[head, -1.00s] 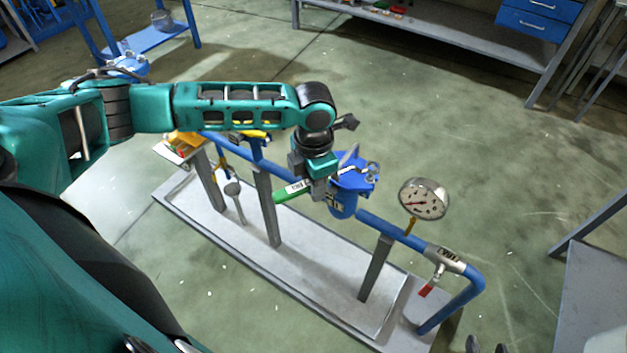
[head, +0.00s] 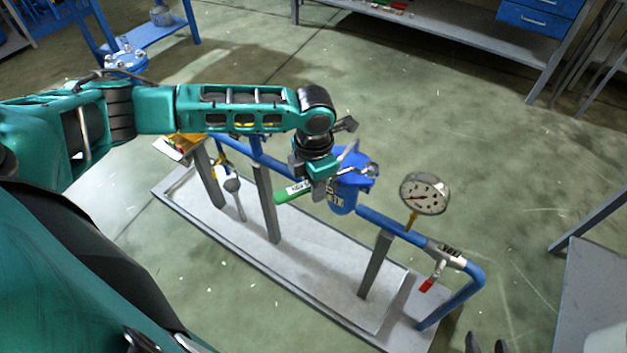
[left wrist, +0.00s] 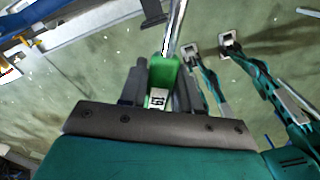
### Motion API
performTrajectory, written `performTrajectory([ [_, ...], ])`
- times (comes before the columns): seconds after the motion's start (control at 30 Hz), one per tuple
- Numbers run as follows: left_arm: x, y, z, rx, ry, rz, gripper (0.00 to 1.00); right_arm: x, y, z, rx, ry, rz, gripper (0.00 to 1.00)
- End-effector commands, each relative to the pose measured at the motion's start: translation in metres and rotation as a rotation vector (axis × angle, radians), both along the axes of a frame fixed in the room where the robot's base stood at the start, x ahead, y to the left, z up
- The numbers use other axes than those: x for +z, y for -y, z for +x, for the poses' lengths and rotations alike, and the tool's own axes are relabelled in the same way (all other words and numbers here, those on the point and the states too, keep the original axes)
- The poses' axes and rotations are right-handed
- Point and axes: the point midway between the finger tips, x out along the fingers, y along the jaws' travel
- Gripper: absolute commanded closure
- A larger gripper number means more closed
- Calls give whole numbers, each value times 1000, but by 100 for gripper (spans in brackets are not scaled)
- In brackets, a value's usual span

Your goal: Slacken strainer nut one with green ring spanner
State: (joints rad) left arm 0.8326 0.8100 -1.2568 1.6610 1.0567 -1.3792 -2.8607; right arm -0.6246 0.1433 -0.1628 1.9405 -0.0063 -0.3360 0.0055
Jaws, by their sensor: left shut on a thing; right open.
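My left gripper (head: 322,190) is shut on the green ring spanner (head: 289,194), beside the blue strainer (head: 343,195) on the blue pipe. In the left wrist view the spanner's green handle (left wrist: 163,75) sits between the two dark fingers, and its metal shank runs away from them. The strainer's lid and its bolts (head: 373,170) show partly. My gripper hides much of the lid, so I cannot tell whether the spanner's ring is around strainer nut one. Dark fingertips of my right gripper (head: 487,345) show at the bottom edge, apart and empty.
A pressure gauge (head: 425,193) stands on the pipe right of the strainer. A red-handled valve (head: 428,284) hangs further right. Grey posts (head: 376,265) hold the pipe above a grey tray (head: 320,300). A grey bench (head: 590,300) stands at the right.

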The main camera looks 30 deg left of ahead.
Motion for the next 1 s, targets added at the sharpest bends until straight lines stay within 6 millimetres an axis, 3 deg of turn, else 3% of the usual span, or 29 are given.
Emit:
performTrajectory([
  [0.5, -13, 0, 0, 0, 1, 0, 100, -5, 0, 0, 0, 0, 0, 55],
  [1.0, -13, 0, 0, 0, 1, 0, 100, -5, 0, 0, 0, 0, 0, 55],
])
